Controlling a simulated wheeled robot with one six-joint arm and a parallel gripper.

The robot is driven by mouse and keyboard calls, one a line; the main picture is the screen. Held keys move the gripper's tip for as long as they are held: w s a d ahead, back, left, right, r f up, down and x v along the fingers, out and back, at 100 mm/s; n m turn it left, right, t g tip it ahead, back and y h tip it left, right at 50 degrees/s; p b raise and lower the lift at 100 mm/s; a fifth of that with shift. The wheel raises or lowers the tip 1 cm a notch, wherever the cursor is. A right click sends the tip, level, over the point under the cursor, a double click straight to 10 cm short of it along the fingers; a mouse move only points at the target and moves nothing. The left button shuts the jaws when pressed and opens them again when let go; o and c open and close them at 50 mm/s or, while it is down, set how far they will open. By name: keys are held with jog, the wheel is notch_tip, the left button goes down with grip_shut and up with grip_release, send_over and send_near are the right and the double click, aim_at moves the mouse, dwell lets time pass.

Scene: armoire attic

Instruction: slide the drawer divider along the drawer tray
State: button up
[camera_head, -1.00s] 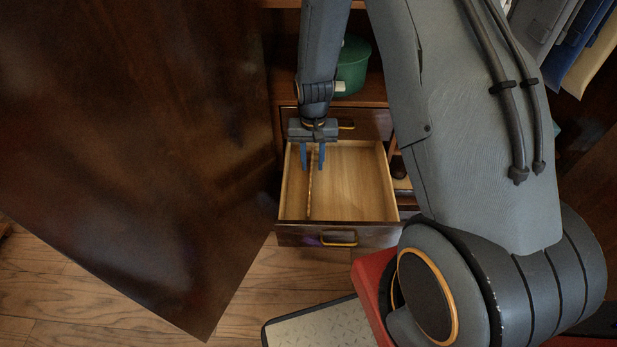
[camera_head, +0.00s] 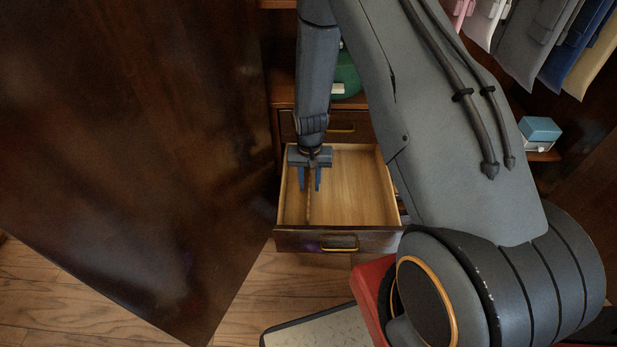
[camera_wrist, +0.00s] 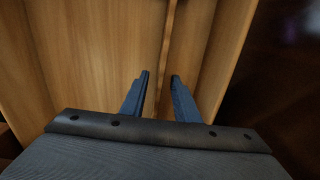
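The drawer tray (camera_head: 365,188) is pulled open, with a pale wooden floor. The drawer divider (camera_head: 308,207) is a thin upright wooden strip running front to back, in the left part of the tray. It also shows in the wrist view (camera_wrist: 168,42). My gripper (camera_head: 309,188) points down into the tray over the divider. Its two blue fingers are apart, one on each side of the strip, also in the wrist view (camera_wrist: 160,76). A gap shows between the fingers, and they do not look closed on the strip. My gripper's body hides the divider's far part.
The dark armoire door (camera_head: 130,150) stands open close on the left. A closed drawer (camera_head: 350,124) and a green pot (camera_head: 347,75) are behind the tray. Clothes (camera_head: 540,40) hang at the upper right, above a small blue-topped box (camera_head: 540,131).

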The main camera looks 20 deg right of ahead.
jog(key=shift+f, duration=2.2)
grip_shut()
